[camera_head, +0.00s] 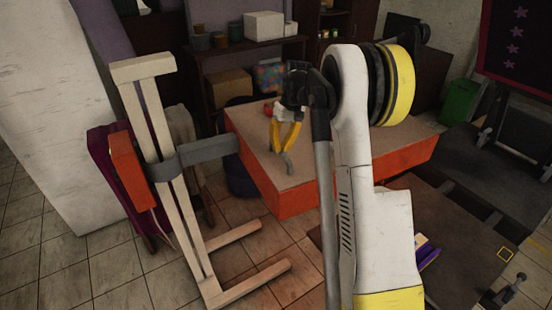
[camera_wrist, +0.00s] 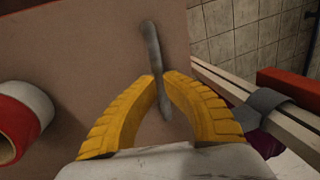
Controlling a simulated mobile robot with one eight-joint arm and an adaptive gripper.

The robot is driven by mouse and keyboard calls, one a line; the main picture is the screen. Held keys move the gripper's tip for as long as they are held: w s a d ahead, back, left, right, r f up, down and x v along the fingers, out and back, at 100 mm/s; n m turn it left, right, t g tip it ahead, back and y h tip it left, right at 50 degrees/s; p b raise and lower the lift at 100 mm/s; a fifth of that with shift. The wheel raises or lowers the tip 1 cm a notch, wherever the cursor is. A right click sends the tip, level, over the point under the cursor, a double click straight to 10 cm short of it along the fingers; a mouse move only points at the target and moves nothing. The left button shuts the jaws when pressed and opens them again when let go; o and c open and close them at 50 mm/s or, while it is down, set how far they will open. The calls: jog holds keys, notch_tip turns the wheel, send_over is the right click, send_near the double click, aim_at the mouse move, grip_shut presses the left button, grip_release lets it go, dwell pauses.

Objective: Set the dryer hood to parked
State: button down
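My gripper (camera_head: 283,148) is over the orange-sided table, with its yellow fingers pointing down. In the wrist view, the fingertips (camera_wrist: 159,76) close together on the two sides of a thin grey rod (camera_wrist: 149,40), seemingly touching it. The rod's lower end (camera_head: 288,165) also shows in the head view, over the tan tabletop. No part is clearly recognisable as the dryer hood. A wooden stand (camera_head: 155,110) at the left carries an orange box (camera_head: 131,170) and a grey bar (camera_head: 208,152) reaching toward the table; I cannot tell whether these belong to the hood.
The table (camera_head: 370,160) has a tan top. A red and white roll (camera_wrist: 22,115) lies on it, left of my fingers in the wrist view. The stand's feet (camera_head: 245,285) spread over the tiled floor. Shelves with boxes (camera_head: 264,26) are behind; a green bin (camera_head: 459,102) is at right.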

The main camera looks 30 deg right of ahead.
jog(key=shift+n, duration=0.7)
jog(key=shift+w+d+p, duration=0.2)
jog(key=shift+w+d, duration=0.65)
jog(key=shift+w, duration=0.2)
jog(key=shift+w+d+p, duration=0.2)
jog(key=shift+w+d, duration=0.6)
jog(key=shift+w, duration=0.25)
jog(key=c, duration=1.5)
grip_release()
jog(key=shift+w, duration=0.15)
jog(key=shift+c, duration=0.2)
jog(key=shift+o, duration=0.6)
jog(key=shift+w+d+f, duration=0.15)
jog(key=shift+w+f, duration=0.05)
jog(key=shift+s+r, duration=0.2)
jog(key=shift+r, duration=0.05)
notch_tip(320, 180, up, 12)
jog(key=d, duration=0.2)
jog(key=shift+f, duration=0.2)
